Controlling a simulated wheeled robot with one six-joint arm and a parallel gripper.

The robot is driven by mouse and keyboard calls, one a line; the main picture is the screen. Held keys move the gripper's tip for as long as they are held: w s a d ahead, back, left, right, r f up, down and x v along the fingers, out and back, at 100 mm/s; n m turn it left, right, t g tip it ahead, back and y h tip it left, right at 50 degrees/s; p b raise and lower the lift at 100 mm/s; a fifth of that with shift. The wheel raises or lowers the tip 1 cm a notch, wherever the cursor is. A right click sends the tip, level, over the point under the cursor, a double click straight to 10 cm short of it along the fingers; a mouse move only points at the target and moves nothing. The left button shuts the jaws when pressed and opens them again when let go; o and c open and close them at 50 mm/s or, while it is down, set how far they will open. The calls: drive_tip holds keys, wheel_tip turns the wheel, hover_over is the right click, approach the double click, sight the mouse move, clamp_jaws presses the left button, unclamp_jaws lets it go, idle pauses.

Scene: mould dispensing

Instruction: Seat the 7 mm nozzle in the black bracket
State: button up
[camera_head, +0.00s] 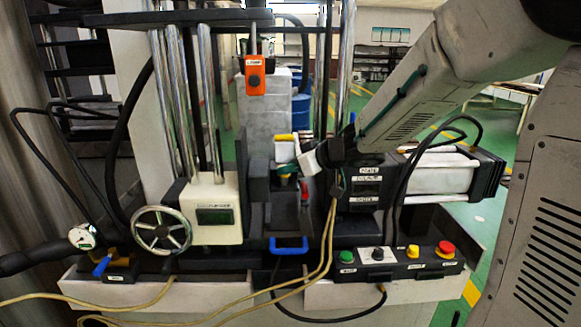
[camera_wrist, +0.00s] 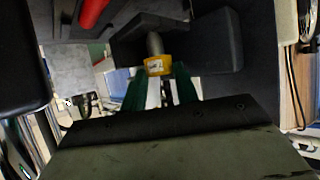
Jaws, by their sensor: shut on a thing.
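My gripper (camera_head: 301,155) is at the middle of the head view, in front of the press. In the wrist view, its green-and-white fingers (camera_wrist: 160,88) are shut on a nozzle with a yellow labelled block (camera_wrist: 158,66) and a grey metal stem (camera_wrist: 153,42). The label is too small to read. The stem points into the gap of a dark, block-like bracket (camera_wrist: 215,42), whose sides stand left and right of it. I cannot tell whether the nozzle touches the bracket or is seated. The fingers partly hide the nozzle in the head view.
An orange hanging control box (camera_head: 255,77) is above and left of my gripper. A handwheel (camera_head: 161,230) and white display housing (camera_head: 214,207) stand left. A blue handle (camera_head: 289,245) is below. A button panel (camera_head: 383,262) and a horizontal cylinder (camera_head: 440,172) are right. Loose hoses cross the front.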

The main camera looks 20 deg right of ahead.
drive_tip(key=shift+d+f, duration=0.1)
drive_tip(key=shift+d, duration=0.15)
drive_tip(key=o, duration=0.9)
drive_tip(key=shift+d, duration=0.1)
drive_tip(key=shift+o, duration=0.6)
drive_tip(key=shift+s+d+r, duration=0.2)
drive_tip(key=shift+s, duration=0.05)
drive_tip(key=v, duration=0.7)
drive_tip(key=shift+a+r, duration=0.15)
drive_tip(key=shift+a, duration=0.2)
